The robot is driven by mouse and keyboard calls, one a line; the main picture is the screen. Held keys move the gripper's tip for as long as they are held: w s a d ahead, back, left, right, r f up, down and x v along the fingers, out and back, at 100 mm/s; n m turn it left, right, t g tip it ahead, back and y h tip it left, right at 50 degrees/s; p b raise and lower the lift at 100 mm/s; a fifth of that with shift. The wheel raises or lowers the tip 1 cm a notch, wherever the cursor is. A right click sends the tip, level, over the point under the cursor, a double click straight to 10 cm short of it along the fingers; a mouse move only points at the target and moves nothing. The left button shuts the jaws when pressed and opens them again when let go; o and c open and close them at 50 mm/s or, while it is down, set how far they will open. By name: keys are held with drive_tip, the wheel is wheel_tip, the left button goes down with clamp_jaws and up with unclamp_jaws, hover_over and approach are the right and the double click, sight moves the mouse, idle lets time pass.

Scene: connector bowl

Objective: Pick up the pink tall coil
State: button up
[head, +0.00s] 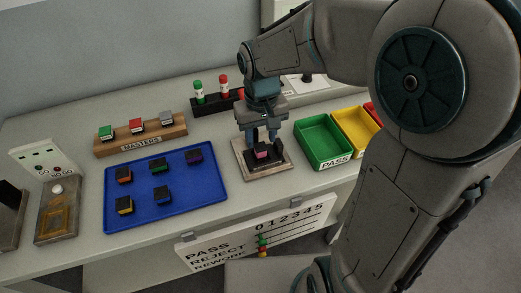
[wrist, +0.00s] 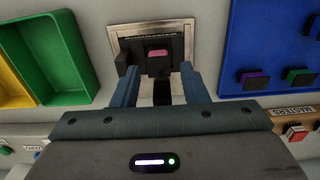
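The pink coil (head: 263,155) is a small pink piece with black parts. It sits in the black fixture on a square light plate (head: 246,172) at the middle of the table. In the wrist view its pink face (wrist: 158,53) shows near the top centre, between black fixture parts. My gripper (head: 262,139) is just above it, pointing down. The two blue fingers (wrist: 160,68) are spread apart, with nothing held between them. I cannot tell whether the fingertips reach down beside the coil, and its lower part is hidden.
A blue tray (head: 137,221) with several coloured blocks lies left of the plate. A green bin (head: 318,124) and a yellow bin (head: 352,121) stand to the right. The wooden MASTERS rack (head: 163,141) and a black holder (head: 208,104) with green and red markers stand behind.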

sight(262, 150)
drive_tip(key=f, duration=0.6)
drive_tip(key=shift+w+d+f, duration=0.1)
drive_tip(key=shift+w+f, duration=0.1)
drive_tip(key=shift+c, duration=0.3)
drive_tip(key=c, duration=0.7)
